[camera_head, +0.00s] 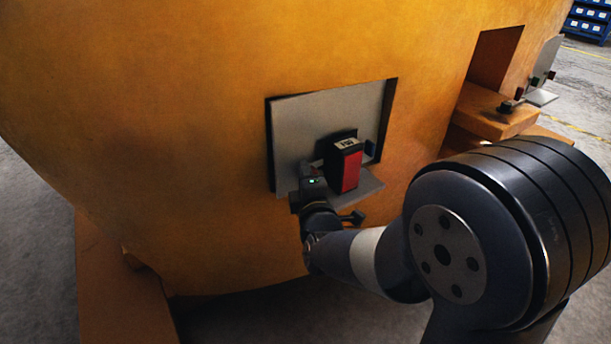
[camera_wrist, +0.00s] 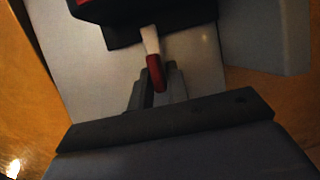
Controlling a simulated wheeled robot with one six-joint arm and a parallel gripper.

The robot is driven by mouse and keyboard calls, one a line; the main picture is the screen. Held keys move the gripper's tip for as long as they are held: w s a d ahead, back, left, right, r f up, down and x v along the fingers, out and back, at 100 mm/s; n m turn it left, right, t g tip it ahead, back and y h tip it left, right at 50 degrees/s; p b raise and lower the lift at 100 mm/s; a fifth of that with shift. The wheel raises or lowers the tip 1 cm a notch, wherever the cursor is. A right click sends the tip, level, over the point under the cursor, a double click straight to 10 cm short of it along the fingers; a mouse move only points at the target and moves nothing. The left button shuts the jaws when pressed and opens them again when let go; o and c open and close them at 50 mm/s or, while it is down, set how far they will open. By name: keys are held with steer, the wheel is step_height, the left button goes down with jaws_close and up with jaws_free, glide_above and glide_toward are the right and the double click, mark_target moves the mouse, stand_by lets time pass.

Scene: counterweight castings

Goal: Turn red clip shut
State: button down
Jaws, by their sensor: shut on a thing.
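The red clip (camera_wrist: 154,72) shows in the wrist view as a red-tipped lever on a pale shank, which runs up to a dark housing (camera_wrist: 125,38). My gripper (camera_wrist: 160,86) is shut on the red tip, with the grey fingers on either side of it. In the head view, my gripper (camera_head: 312,186) is at the lower left of a black box with a red face (camera_head: 350,172). The box stands on a grey shelf in a recess of the orange casting. I cannot make out the clip itself in the head view.
The grey back plate (camera_head: 300,125) and recess edges surround the box closely. Blue shelving (camera_head: 588,20) is far off at the top right.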

steer(key=c, duration=1.5)
jaws_free()
steer(key=s+p, duration=0.1)
steer(key=s, duration=0.2)
steer(key=s+d, duration=0.1)
steer(key=s, duration=0.3)
steer(key=s+d+p, duration=0.1)
steer(key=s, duration=0.2)
steer(key=shift+s+p, duration=0.3)
steer(key=shift+w+a+b, duration=0.35)
steer(key=shift+w+b, duration=0.05)
steer(key=shift+w, duration=1.4)
steer(key=shift+w+a+b, duration=0.35)
steer(key=shift+w+b, duration=0.05)
steer(key=shift+w, duration=1.35)
steer(key=shift+w+a+b, duration=0.35)
steer(key=shift+w+b, duration=0.05)
steer(key=shift+w, duration=1.4)
steer(key=shift+s, duration=0.15)
